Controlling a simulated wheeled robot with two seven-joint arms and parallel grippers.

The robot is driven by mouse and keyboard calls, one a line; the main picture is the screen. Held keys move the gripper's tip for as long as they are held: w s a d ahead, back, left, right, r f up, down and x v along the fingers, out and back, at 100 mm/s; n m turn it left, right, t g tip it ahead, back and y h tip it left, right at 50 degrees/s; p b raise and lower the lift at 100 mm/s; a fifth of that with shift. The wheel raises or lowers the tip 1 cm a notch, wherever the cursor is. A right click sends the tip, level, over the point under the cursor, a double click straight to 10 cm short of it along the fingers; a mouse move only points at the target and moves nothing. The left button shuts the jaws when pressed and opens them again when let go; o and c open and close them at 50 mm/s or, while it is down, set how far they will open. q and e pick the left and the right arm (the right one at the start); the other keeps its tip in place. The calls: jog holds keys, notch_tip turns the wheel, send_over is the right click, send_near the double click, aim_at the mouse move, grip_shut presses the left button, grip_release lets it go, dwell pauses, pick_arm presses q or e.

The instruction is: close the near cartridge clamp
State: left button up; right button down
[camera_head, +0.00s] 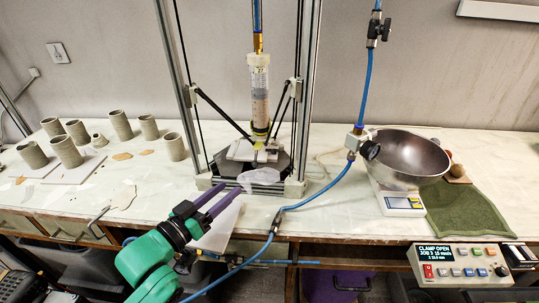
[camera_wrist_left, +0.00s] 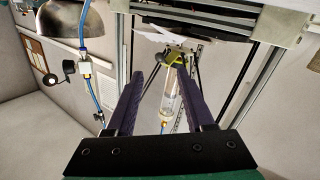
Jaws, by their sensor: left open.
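I cannot make out which part is the near clamp. The control box display (camera_head: 437,252) reads "CLAMP OPEN". My left gripper (camera_head: 231,188) has its purple fingers apart and empty, low at the front of the printer base. In the left wrist view, the cartridge shows between its fingers (camera_wrist_left: 165,72). My right gripper is not in view.
A blue hose (camera_head: 318,195) with valves runs past the printer's right side, close to my left arm. A metal bowl (camera_head: 408,158) on a scale and a green cloth (camera_head: 465,212) lie right. Several clay cups (camera_head: 121,125) stand left. Printer posts (camera_head: 308,80) flank the cartridge.

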aim_at(255, 164)
pick_arm(q)
jog(key=x, duration=0.3)
jog(key=p+x, duration=0.1)
jog(key=x, duration=0.3)
jog(key=r+p+x, duration=0.1)
jog(key=x, duration=0.3)
jog(key=shift+w+d, duration=0.25)
jog(key=shift+w, duration=0.05)
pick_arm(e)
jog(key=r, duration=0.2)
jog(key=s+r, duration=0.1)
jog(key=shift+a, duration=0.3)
pick_arm(q)
jog(key=shift+w, duration=0.1)
jog(key=shift+f, duration=0.1)
grip_shut()
